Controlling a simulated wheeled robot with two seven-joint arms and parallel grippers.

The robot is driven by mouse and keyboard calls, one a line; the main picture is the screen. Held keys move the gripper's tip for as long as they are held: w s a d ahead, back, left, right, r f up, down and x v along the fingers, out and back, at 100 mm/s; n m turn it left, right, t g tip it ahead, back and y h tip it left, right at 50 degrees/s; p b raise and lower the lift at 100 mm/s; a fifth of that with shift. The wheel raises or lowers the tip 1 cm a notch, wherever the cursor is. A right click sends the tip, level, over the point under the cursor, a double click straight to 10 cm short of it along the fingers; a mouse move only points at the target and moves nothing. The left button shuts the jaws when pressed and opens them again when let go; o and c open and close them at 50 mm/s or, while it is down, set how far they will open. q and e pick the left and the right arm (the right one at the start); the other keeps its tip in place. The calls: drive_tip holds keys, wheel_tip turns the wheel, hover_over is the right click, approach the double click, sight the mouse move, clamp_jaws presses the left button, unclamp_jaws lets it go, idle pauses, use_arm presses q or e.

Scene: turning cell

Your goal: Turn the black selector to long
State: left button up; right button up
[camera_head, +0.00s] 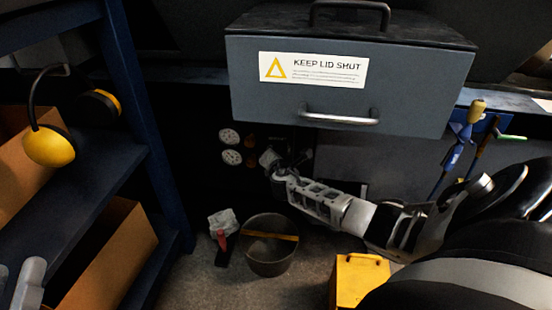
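The black selector cannot be made out; the panel (205,165) under the grey box is very dark and my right gripper covers part of it. Two round white dials (229,136) sit on this panel, one above the other, with small brownish parts beside them. My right gripper (269,158) reaches in from the right and its tip is at the panel, just right of the dials. Whether its fingers are open or shut, or touch anything, is too small and dark to tell. Pale grey pieces at the lower left edge look like my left gripper (22,280); only part shows.
A grey box (420,85) marked "KEEP LID SHUT" overhangs my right gripper. A blue shelf (135,100) with yellow ear defenders (48,147) stands left. A round bin (270,262), a red-handled brush (222,243) and a yellow box (362,282) are on the floor.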

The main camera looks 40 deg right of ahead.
drive_tip(key=c, duration=0.6)
use_arm(q)
drive_tip(key=shift+f, duration=0.1)
